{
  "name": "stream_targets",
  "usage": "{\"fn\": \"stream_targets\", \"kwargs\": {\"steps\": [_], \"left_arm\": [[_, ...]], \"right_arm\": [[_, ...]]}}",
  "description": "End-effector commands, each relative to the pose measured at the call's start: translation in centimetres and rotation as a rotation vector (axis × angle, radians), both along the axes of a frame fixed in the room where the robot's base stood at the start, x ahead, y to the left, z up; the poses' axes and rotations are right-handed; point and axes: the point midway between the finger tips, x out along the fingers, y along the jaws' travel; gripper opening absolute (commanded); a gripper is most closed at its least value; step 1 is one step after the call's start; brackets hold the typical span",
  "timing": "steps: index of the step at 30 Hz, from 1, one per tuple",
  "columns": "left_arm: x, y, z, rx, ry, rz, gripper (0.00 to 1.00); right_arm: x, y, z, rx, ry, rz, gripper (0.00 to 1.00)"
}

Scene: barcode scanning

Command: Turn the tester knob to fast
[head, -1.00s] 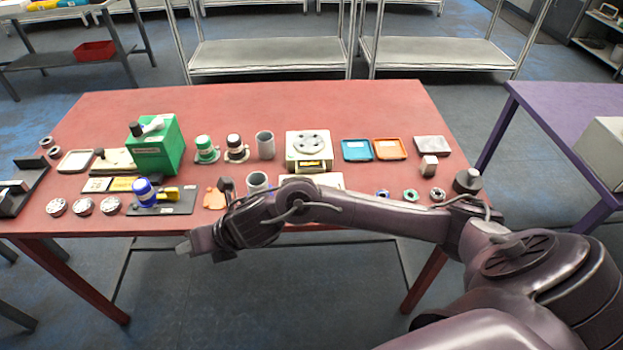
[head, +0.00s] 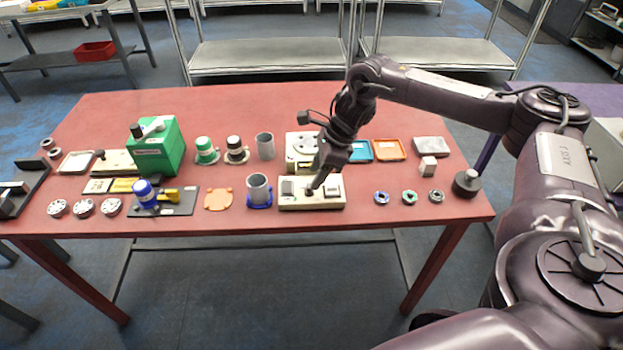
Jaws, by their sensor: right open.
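A low beige box (head: 330,201), which looks like the tester, sits at the front middle of the red table. It has a grey panel (head: 288,187) on its left and a small dark part, perhaps the knob, near its middle. My right gripper (head: 314,186) is open and points down at this box, its fingertips close to the dark part. I cannot tell whether they touch it. The fingers partly hide the knob, and its setting is too small to read. My left gripper is not in view.
A white machine with a round top (head: 300,146) stands just behind the gripper. A grey cup (head: 258,188) in a blue ring stands left of the box. A green box (head: 158,146) is further left. Small rings (head: 381,198) lie to the right. The table's front edge is near.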

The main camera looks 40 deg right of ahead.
Motion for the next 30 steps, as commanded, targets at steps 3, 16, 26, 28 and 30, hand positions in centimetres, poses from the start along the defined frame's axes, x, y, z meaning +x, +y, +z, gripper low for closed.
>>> {"fn": "stream_targets", "kwargs": {"steps": [3,16,26,28,30], "left_arm": [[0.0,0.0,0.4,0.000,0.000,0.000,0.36],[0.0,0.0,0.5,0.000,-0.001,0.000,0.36],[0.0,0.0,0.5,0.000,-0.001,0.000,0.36],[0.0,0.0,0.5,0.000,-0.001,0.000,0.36],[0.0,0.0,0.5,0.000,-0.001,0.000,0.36]], "right_arm": [[0.3,0.7,-1.6,0.000,0.002,0.001,0.45],[0.8,1.2,-3.4,-0.001,-0.001,-0.002,0.45],[0.8,1.2,-3.4,-0.001,-0.001,-0.002,0.08],[0.8,1.2,-3.4,0.000,-0.002,-0.002,0.00],[0.8,1.2,-3.4,0.000,-0.002,-0.002,0.00]]}}
